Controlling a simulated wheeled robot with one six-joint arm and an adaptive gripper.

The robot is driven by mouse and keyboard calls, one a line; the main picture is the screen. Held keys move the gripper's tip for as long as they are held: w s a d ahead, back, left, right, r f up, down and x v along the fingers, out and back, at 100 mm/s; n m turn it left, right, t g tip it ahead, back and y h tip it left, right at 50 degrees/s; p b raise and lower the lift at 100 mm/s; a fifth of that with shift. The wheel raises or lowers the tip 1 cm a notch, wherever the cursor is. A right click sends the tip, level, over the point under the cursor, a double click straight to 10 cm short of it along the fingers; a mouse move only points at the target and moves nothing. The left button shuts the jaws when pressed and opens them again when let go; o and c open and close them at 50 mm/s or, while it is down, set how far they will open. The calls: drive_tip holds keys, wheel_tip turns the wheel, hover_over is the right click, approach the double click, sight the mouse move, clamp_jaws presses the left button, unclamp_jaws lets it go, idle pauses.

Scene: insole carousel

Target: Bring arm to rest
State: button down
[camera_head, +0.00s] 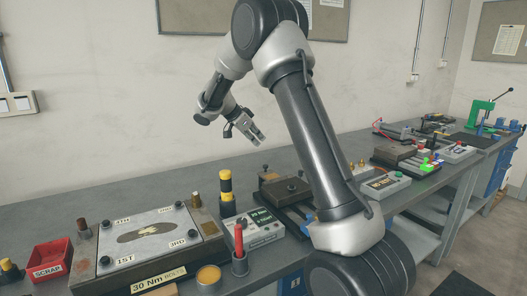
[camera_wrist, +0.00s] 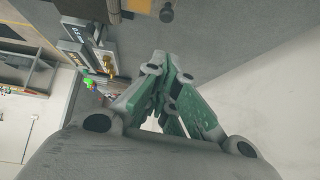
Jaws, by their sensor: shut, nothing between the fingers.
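My arm (camera_head: 309,140) rises from the lower right of the head view, bends at the top and folds down to the left. My gripper (camera_head: 257,138) hangs in the air above the workbench (camera_head: 150,187), in front of the back wall. It is shut and empty. In the wrist view my gripper (camera_wrist: 168,75) fills the middle, its green-sided fingers drawn together. It touches nothing that I can see. The arm hides part of the bench behind it.
A fixture plate (camera_head: 185,217) marked with ordinals, a red scrap bin (camera_head: 50,258), a yellow-and-black post (camera_head: 226,190) and a grey control box (camera_head: 252,229) stand on the bench. A green press (camera_head: 480,108) stands far right. The air around the gripper is clear.

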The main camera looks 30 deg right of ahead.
drive_tip(key=shift+v, duration=1.8)
drive_tip(key=s+a+f+n+g+y, duration=0.25)
drive_tip(key=s+f+n, duration=0.25)
drive_tip(key=s+n, duration=0.5)
drive_tip(key=s+a+r+n+t+y, duration=0.1)
drive_tip(key=s+r+n+t+y, duration=0.1)
drive_tip(key=s, duration=0.8)
drive_tip(key=s+r+n+t+y, duration=0.1)
drive_tip(key=s+r+n+y, duration=0.1)
drive_tip(key=s, duration=0.8)
drive_tip(key=s+a+r+n+t+y, duration=0.1)
drive_tip(key=s+r+n+t+y, duration=0.1)
drive_tip(key=s, duration=0.9)
drive_tip(key=shift+a+r+n+t, duration=0.35)
drive_tip(key=shift+r+n, duration=0.4)
drive_tip(key=shift+n, duration=0.25)
